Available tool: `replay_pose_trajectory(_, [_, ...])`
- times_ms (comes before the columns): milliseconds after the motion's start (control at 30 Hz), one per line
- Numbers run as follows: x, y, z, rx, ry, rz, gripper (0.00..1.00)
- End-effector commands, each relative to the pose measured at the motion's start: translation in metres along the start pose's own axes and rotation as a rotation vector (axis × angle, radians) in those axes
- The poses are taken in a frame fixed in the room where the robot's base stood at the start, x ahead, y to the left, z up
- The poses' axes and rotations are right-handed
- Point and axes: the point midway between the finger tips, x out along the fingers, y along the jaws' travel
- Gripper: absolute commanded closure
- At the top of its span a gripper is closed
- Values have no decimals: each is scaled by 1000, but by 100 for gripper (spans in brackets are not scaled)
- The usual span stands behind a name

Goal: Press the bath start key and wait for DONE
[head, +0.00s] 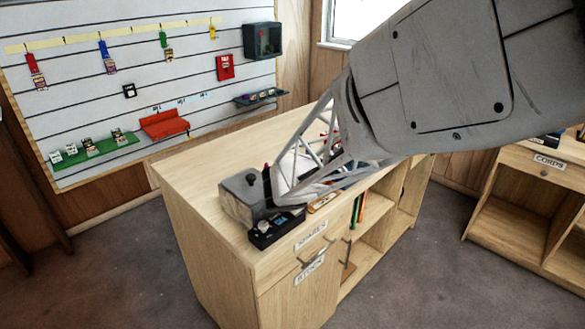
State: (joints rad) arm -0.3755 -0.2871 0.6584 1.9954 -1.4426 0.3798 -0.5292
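A grey box with a lid and a dark round knob (250,180) stands at the near left corner of the wooden cabinet top; it looks like the bath. A low black unit (276,230) with small light and blue parts lies in front of it at the cabinet's edge. I cannot make out a start key or any DONE reading. My arm comes in from the upper right, and its lattice end reaches down beside the grey box. A dark upright piece there may be part of my gripper (268,186); its fingers are not clear, nor is any contact.
The wooden cabinet (200,175) has bare top to the left and behind. My arm hides much of its right side. A wall board (130,90) holds tagged gear, a red shelf (164,124) and a green shelf (95,147). A second cabinet (530,190) labelled CORDS stands right.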

Motion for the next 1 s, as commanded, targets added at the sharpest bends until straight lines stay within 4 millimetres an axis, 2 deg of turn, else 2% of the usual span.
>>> replay_pose_trajectory(1000, [6,-4,-4,0,0,0,100])
